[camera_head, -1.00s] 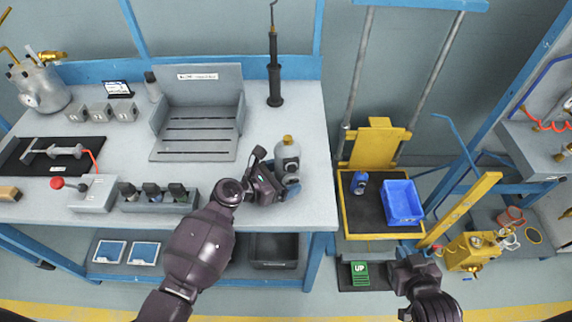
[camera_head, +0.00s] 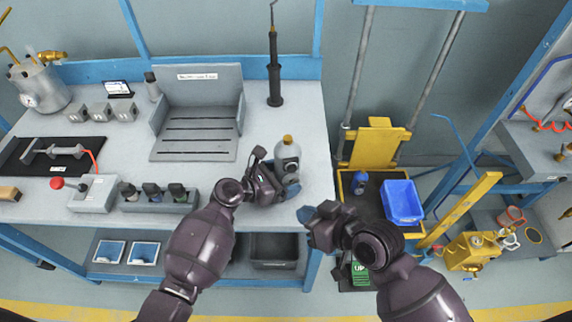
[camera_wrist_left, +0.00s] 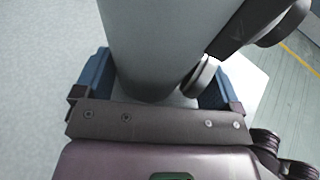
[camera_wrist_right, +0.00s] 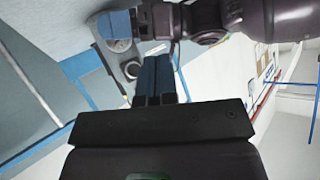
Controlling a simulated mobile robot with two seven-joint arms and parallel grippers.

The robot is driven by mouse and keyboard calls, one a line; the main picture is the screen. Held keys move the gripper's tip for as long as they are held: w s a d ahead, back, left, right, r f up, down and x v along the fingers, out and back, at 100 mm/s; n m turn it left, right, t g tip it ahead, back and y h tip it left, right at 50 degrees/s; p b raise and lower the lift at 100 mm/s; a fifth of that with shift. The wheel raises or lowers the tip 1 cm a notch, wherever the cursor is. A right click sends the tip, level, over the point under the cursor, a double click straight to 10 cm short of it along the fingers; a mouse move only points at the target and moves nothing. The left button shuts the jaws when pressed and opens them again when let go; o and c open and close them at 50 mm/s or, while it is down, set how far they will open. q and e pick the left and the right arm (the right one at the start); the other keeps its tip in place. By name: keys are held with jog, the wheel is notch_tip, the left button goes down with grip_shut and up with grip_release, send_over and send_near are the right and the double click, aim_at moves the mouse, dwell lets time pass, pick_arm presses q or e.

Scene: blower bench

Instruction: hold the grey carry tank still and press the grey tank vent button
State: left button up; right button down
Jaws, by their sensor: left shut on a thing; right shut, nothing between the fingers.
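The grey carry tank (camera_head: 288,152), a bottle-like cylinder with a tan cap, stands upright near the bench's right end. My left gripper (camera_head: 287,188) is shut around its lower body. In the left wrist view the tank (camera_wrist_left: 155,50) fills the space between the blue fingers. My right gripper (camera_head: 303,214) is shut and empty, below and right of the tank, apart from it. In the right wrist view its closed blue fingers (camera_wrist_right: 154,78) point toward the tank. A round fitting (camera_wrist_right: 132,70) there looks like the vent button, but I cannot be sure.
The bench (camera_head: 262,135) is clear around the tank. A rack of dark bottles (camera_head: 160,197) and a grey slotted fixture (camera_head: 197,125) are to the left. A yellow lift cart with a blue bin (camera_head: 403,203) stands right of the bench.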

pick_arm(q)
jog(key=shift+r, duration=0.1)
pick_arm(e)
jog(key=w+a, duration=0.1)
jog(key=w, duration=0.7)
jog(key=shift+w+a, duration=0.35)
jog(key=shift+a, duration=0.05)
jog(key=shift+w, duration=0.15)
dwell(1.7)
jog(key=shift+w+a, duration=0.1)
jog(key=shift+w, duration=0.2)
jog(key=shift+s, duration=0.5)
jog(key=s, duration=0.2)
jog(key=s+d, duration=0.1)
jog(key=s, duration=0.2)
jog(key=shift+s+d, duration=0.25)
jog(key=shift+s, duration=0.15)
dwell(0.4)
